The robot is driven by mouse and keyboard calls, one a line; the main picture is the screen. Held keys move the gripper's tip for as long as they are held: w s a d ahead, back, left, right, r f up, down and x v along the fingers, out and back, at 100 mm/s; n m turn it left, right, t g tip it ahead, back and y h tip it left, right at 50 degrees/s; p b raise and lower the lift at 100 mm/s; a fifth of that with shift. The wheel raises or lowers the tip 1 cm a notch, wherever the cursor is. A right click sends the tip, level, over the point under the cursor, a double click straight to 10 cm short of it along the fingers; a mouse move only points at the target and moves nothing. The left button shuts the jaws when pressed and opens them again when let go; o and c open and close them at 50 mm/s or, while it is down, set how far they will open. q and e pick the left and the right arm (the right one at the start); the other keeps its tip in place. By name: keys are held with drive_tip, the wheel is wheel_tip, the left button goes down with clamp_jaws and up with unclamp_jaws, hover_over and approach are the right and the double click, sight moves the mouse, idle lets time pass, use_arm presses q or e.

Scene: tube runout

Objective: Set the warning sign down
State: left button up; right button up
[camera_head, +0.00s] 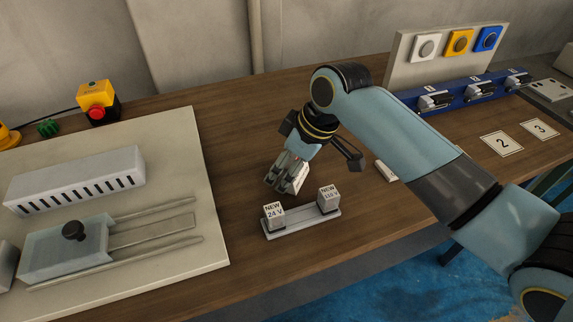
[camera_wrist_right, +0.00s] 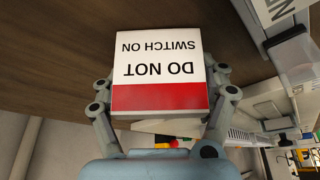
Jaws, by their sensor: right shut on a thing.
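The warning sign (camera_wrist_right: 160,62) is a white card with a red band and the words "DO NOT SWITCH ON"; the words are upside down in the right wrist view. My right gripper (camera_wrist_right: 160,95) is shut on it, with a finger at each side edge. In the head view my right gripper (camera_head: 286,178) points down near the wooden table (camera_head: 225,140), just behind the small grey holder. The sign (camera_head: 297,177) shows there only as a small pale, tilted piece between the fingers. I cannot tell if it touches the table. My left gripper is not in view.
A grey holder (camera_head: 303,223) carries two blocks marked "NEW". A pale board with a slotted box (camera_head: 75,180) and a sliding cover (camera_head: 65,250) lies at left. A red stop button (camera_head: 97,103) stands behind. Blue switch units (camera_head: 470,93) and number cards (camera_head: 502,143) are at right.

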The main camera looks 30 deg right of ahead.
drive_tip(key=o, duration=1.2)
drive_tip(key=shift+f, duration=0.1)
drive_tip(key=shift+o, duration=0.2)
drive_tip(key=p+v, duration=0.1)
drive_tip(key=v, duration=1.1)
